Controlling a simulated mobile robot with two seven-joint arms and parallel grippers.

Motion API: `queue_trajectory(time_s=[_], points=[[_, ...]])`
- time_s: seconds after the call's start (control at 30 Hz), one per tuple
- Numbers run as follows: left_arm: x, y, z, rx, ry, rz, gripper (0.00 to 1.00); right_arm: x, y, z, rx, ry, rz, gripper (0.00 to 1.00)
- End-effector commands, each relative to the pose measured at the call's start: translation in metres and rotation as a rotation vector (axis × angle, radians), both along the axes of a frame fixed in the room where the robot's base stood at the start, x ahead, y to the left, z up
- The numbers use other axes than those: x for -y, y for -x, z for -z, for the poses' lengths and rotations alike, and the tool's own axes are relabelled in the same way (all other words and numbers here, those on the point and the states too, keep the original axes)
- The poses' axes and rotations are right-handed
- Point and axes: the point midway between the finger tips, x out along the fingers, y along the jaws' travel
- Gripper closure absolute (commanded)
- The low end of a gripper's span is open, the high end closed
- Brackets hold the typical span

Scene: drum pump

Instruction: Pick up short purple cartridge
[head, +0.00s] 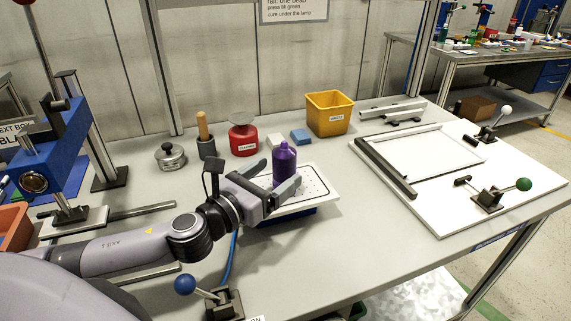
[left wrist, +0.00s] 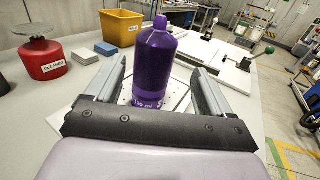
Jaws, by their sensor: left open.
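The short purple cartridge (head: 284,165) stands upright on a white perforated tray (head: 318,188) in the middle of the table. It has a narrower purple cap on top. My left gripper (head: 278,181) is open, with one finger on each side of the cartridge. In the left wrist view the cartridge (left wrist: 154,62) stands between the two spread fingers (left wrist: 160,85), with a visible gap to the right finger. Its label reads "100 ml" near the bottom. Whether the left finger touches it I cannot tell. My right gripper is not in view.
Behind the tray stand a red cleaner can (head: 243,140), a yellow waste bin (head: 329,114), a blue sponge (head: 301,137) and a dark cup with a wooden handle (head: 206,146). A white clamp board (head: 450,205) lies to the right. A blue-knobbed clamp (head: 213,298) stands in front.

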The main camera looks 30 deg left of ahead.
Motion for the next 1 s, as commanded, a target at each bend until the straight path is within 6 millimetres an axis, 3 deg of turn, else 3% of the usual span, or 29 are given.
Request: queue_trajectory(time_s=[0.53,0.9,1.0], points=[[0.002,-0.057,-0.005,0.0,0.005,-0.001,0.18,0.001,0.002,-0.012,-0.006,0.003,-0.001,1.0],[0.003,-0.064,-0.004,-0.002,0.005,-0.001,0.18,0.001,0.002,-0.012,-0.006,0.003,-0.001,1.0],[0.003,-0.064,-0.004,-0.002,0.005,-0.001,0.5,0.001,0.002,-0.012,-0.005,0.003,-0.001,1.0]])
